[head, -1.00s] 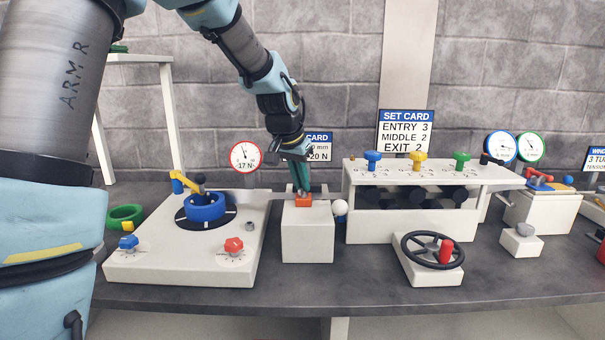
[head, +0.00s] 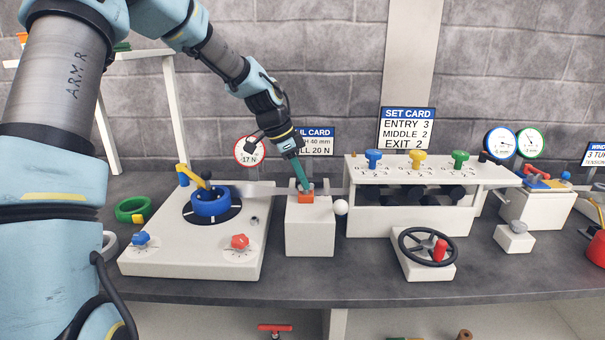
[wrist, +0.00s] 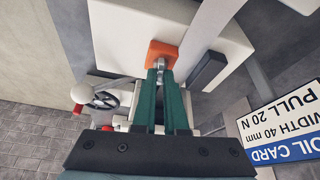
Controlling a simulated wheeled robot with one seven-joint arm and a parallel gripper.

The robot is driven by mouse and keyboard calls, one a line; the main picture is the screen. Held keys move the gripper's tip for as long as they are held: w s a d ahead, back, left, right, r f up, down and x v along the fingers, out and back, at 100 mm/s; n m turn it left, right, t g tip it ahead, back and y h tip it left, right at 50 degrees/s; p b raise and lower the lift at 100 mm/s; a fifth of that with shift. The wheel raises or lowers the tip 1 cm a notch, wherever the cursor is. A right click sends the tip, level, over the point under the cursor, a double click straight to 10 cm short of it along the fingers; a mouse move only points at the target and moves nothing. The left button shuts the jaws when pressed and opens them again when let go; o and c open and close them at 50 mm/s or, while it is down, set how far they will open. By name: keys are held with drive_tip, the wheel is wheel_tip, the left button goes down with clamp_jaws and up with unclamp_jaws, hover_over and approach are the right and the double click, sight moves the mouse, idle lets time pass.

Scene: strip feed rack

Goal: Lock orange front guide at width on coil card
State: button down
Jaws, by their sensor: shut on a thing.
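The orange front guide (head: 306,197) sits on top of the white block between the coil base and the roller unit. In the wrist view the orange guide (wrist: 161,53) shows just beyond my fingertips, with a small grey metal pin or knob (wrist: 160,67) in front of it. My gripper (head: 304,187) reaches down at a tilt from the upper left. Its teal fingers (wrist: 160,74) are shut on the grey knob. The coil card (wrist: 284,125) reads width 40 mm, pull 20 N; in the head view the card (head: 316,141) is partly hidden by my arm.
A pale strip (wrist: 218,28) runs past the guide, with a dark grey block (wrist: 207,70) beside it. The blue coil hub (head: 210,203) stands left. A white ball (head: 341,207) and a handwheel (head: 427,246) lie right. Bench front is clear.

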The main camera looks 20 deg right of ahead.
drive_tip(key=shift+m, duration=0.5)
drive_tip(key=c, duration=1)
unclamp_jaws()
drive_tip(key=shift+o, duration=0.2)
drive_tip(key=shift+r, duration=0.1)
drive_tip(key=b+v, duration=0.1)
drive_tip(key=v, duration=0.9)
drive_tip(key=shift+w+r+b, duration=0.2)
drive_tip(key=shift+r+b, duration=0.1)
drive_tip(key=shift+b, duration=0.1)
drive_tip(key=shift+a, duration=0.1)
